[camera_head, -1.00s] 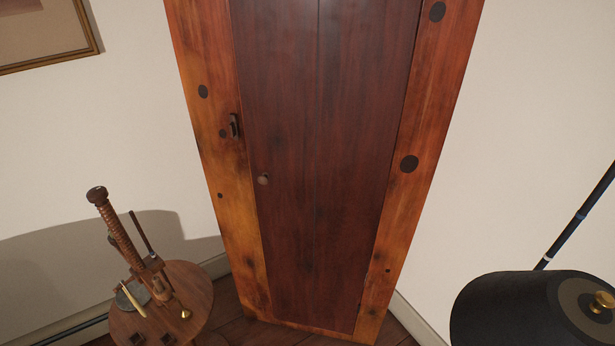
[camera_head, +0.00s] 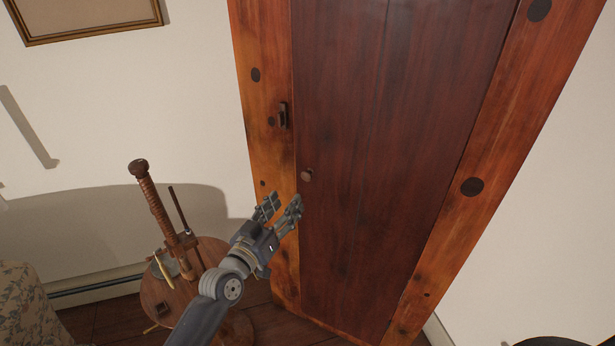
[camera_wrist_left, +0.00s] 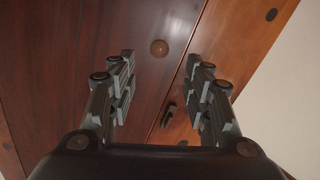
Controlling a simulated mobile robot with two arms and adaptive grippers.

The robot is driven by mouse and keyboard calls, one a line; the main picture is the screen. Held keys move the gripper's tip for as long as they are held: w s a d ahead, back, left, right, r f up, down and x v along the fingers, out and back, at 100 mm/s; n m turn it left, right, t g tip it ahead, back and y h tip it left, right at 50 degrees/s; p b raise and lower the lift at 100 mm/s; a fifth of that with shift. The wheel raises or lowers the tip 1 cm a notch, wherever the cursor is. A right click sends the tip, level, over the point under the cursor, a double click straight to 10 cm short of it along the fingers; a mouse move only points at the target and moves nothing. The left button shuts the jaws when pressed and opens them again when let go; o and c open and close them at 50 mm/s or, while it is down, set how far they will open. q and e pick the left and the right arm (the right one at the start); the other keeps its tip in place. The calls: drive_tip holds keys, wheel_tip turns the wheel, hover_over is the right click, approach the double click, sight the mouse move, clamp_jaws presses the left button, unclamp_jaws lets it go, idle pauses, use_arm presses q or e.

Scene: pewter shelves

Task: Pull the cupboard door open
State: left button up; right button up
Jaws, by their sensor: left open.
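The cupboard door (camera_head: 395,130) is a dark red-brown panel, shut in its lighter orange wood frame (camera_head: 262,90). A small round knob (camera_head: 306,176) sits near the door's left edge. In the left wrist view the knob (camera_wrist_left: 159,47) shows beyond and between the fingertips, clear of them. My left gripper (camera_head: 283,205) is open and empty, a little below and left of the knob in the head view. A dark latch (camera_head: 283,115) is on the frame above the knob; it also shows in the left wrist view (camera_wrist_left: 168,115). My right gripper is not in view.
A small round wooden table (camera_head: 160,290) with a wooden screw device (camera_head: 160,208) stands left of the cupboard, close to my left arm. A floral-covered seat (camera_head: 25,310) is at the lower left. The space before the door's right part looks clear.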

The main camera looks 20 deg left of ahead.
sight(305, 177)
use_arm(q)
drive_tip(key=w, duration=0.3)
drive_tip(key=w+d, duration=0.1)
drive_tip(key=w, duration=0.2)
drive_tip(key=w+p, duration=0.1)
drive_tip(key=w, duration=0.2)
drive_tip(key=shift+w+d+r, duration=0.15)
drive_tip(key=shift+d+r, duration=0.05)
drive_tip(key=shift+d, duration=0.1)
drive_tip(key=shift+w+d, duration=0.1)
drive_tip(key=shift+w, duration=0.5)
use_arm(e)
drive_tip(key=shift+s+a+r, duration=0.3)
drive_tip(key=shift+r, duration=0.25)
use_arm(q)
drive_tip(key=shift+c, duration=0.6)
clamp_jaws()
